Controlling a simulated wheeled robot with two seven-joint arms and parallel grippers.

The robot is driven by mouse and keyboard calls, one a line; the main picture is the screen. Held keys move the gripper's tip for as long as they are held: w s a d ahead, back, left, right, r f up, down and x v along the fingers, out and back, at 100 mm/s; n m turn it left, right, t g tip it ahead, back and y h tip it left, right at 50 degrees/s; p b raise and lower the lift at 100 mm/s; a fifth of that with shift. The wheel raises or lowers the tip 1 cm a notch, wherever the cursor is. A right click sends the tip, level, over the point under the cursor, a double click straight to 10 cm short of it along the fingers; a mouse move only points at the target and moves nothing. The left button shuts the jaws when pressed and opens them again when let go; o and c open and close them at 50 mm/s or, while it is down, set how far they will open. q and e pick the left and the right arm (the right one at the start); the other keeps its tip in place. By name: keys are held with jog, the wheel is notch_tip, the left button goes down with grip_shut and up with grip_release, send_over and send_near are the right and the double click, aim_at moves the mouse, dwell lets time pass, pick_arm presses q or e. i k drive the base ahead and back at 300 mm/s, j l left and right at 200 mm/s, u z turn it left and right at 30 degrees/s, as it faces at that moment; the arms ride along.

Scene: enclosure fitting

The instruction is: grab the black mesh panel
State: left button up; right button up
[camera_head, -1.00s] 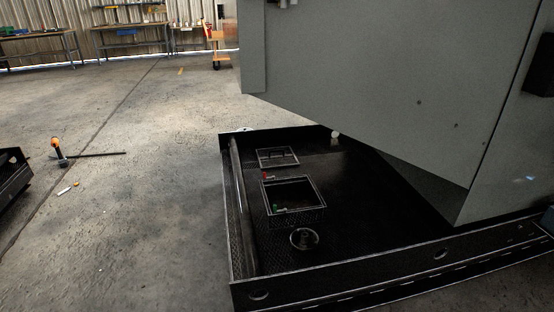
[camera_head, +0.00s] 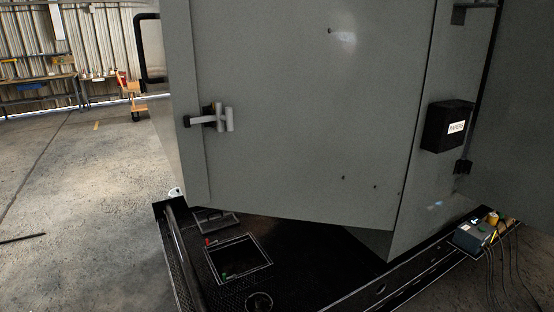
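I cannot make out a separate black mesh panel. The nearest match is the black base frame (camera_head: 330,295), with dark, finely textured surfaces, under the grey enclosure. Its floor has a square framed opening (camera_head: 240,258), a smaller framed rectangle (camera_head: 215,222) behind it, and a round fitting (camera_head: 259,301) at the bottom edge. Neither of my grippers is in view.
A large grey enclosure door (camera_head: 310,110) with a pale handle (camera_head: 215,118) fills the middle. A black box (camera_head: 447,126) is mounted at its right. A small cabled device (camera_head: 470,237) sits at the lower right. Concrete floor at left is mostly clear.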

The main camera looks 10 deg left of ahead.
aim_at(203, 233)
jog(key=i+j+z, duration=0.1)
jog(key=j+z, duration=0.4)
jog(key=j, duration=2.9)
jog(key=i+j, duration=0.2)
jog(key=j, duration=0.2)
jog(key=i+j+z, duration=0.15)
jog(key=j, duration=0.25)
jog(key=i+j, duration=0.15)
jog(key=j, duration=0.25)
jog(key=i+j+z, duration=0.15)
jog(key=j, duration=0.25)
jog(key=i+j, duration=0.15)
jog(key=j, duration=0.3)
jog(key=i+j+z, duration=0.15)
jog(key=j, duration=0.25)
jog(key=i+j, duration=0.1)
jog(key=j, duration=0.35)
jog(key=z, duration=0.05)
